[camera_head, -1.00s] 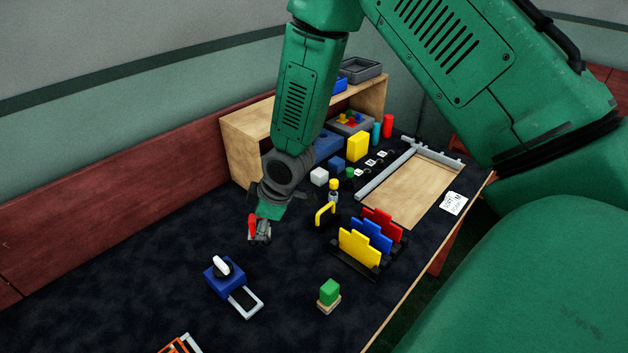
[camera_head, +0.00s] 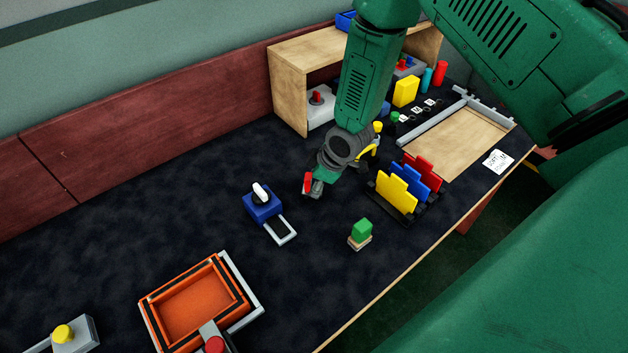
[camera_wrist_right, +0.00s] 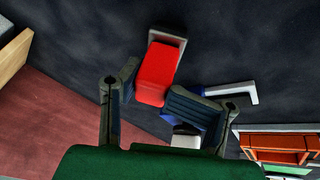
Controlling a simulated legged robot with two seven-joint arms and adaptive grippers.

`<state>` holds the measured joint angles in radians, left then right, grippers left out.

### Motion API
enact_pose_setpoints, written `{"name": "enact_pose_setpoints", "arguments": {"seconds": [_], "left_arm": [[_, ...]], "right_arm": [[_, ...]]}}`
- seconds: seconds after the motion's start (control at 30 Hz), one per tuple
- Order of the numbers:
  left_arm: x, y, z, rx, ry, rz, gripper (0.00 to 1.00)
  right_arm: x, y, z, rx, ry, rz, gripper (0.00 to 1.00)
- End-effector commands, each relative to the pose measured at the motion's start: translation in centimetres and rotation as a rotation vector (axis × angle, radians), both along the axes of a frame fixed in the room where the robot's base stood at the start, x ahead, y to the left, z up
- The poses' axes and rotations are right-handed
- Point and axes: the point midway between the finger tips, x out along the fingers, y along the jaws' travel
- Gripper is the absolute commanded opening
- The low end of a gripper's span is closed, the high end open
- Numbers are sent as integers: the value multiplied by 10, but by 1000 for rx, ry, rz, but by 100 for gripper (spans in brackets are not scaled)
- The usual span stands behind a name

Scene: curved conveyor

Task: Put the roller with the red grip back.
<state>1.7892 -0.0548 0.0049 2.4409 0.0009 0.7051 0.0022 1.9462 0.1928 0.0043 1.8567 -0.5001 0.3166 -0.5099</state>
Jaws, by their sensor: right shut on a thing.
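My right gripper (camera_head: 314,190) is held over the dark tabletop near the middle of the head view. It is shut on the roller's red grip (camera_head: 307,182). In the right wrist view the red grip (camera_wrist_right: 157,75) lies between the two fingers of my right gripper (camera_wrist_right: 160,92), with a grey-white part (camera_wrist_right: 168,38) beyond it. The roller's other end cannot be made out in the head view. An orange tray (camera_head: 246,317) with dark inner edges and a pale side bracket sits at the bottom of the head view. My left gripper is not in view.
A blue block with a white knob (camera_head: 262,205) and pale loop is left of my gripper. Coloured plates in a black rack (camera_head: 384,205) stand right. A green block (camera_head: 361,231) is in front. A wooden shelf (camera_head: 290,98) stands behind. The dark tabletop at left is largely clear.

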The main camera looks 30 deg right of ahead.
Motion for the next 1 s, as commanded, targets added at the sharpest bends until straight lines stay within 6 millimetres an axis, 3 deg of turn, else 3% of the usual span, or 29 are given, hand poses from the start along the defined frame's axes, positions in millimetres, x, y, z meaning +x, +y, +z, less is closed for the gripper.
{"name": "enact_pose_setpoints", "arguments": {"seconds": [0.3,0.33,0.4,0.43,0.77,1.0], "left_arm": [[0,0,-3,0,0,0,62],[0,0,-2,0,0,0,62],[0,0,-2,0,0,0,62],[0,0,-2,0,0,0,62],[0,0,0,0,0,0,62],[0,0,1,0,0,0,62]], "right_arm": [[0,-3,-5,3,0,-1,4],[0,-3,-4,4,1,-1,41],[0,-3,-4,4,1,-1,66],[0,-3,-4,4,1,-1,72],[0,-1,-1,2,0,0,72],[-11,-7,29,3,-3,-2,72]]}}
